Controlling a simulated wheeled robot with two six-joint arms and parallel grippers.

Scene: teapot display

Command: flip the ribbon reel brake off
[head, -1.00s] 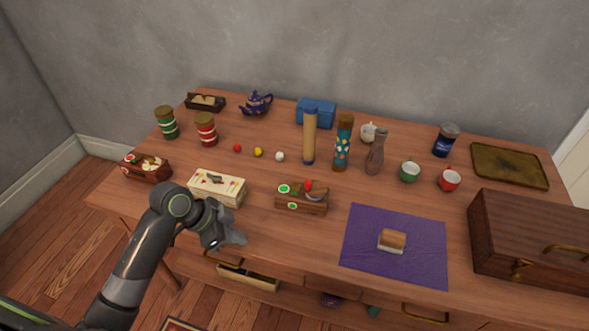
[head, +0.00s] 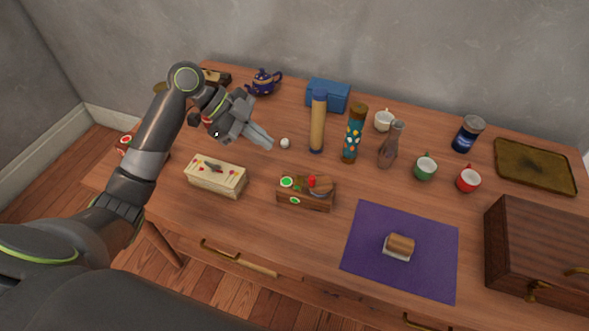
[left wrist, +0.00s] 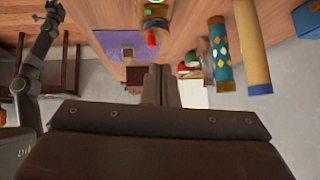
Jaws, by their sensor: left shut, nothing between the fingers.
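A small wooden block (head: 306,201) with green discs, a red knob and a round brown part on top stands at the table's front middle. A cream box (head: 216,179) with a dark lever-like piece on top lies to its left. I cannot tell for sure which carries the reel brake. My left gripper (head: 262,137) is shut and empty, above the table behind the cream box, touching neither. Its shut fingers (left wrist: 167,86) show in the left wrist view, with a green-and-red item (left wrist: 154,25) beyond. My right arm seems to show at that view's left edge, its gripper (left wrist: 52,12) too small to read.
A tan cylinder (head: 318,125), a patterned cylinder (head: 354,136) and a vase (head: 391,146) stand right of my gripper. A white ball (head: 285,143) lies near its fingertips. A purple mat (head: 370,262) and dark wooden case (head: 535,240) are at the right. My left arm hides the jars.

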